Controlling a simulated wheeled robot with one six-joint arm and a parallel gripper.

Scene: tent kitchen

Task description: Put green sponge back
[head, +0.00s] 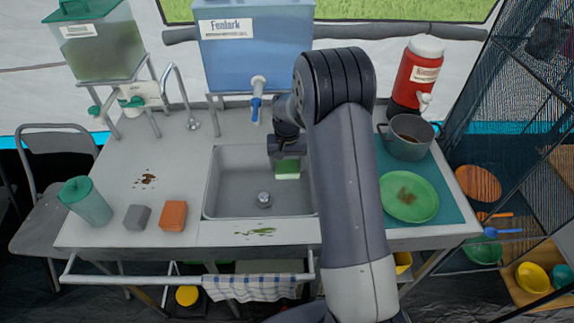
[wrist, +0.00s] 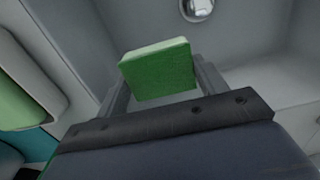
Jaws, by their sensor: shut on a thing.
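The green sponge (head: 287,168) is held in my gripper (head: 287,152) above the right side of the sink basin (head: 238,163). In the wrist view the sponge (wrist: 158,70) sits between the two fingers of my gripper (wrist: 158,85), which is shut on it. The sponge is clear of the basin walls as far as I can see. A grey sponge (head: 137,217) and an orange sponge (head: 173,215) lie side by side on the counter left of the sink, near the front edge.
A green pitcher (head: 86,202) stands at the counter's left end. A green plate (head: 409,198) and a pot (head: 408,137) are on the teal mat (head: 450,208) at right. Brown (head: 146,180) and green (head: 257,231) stains mark the counter. A blue dispenser (head: 257,50) stands behind the sink.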

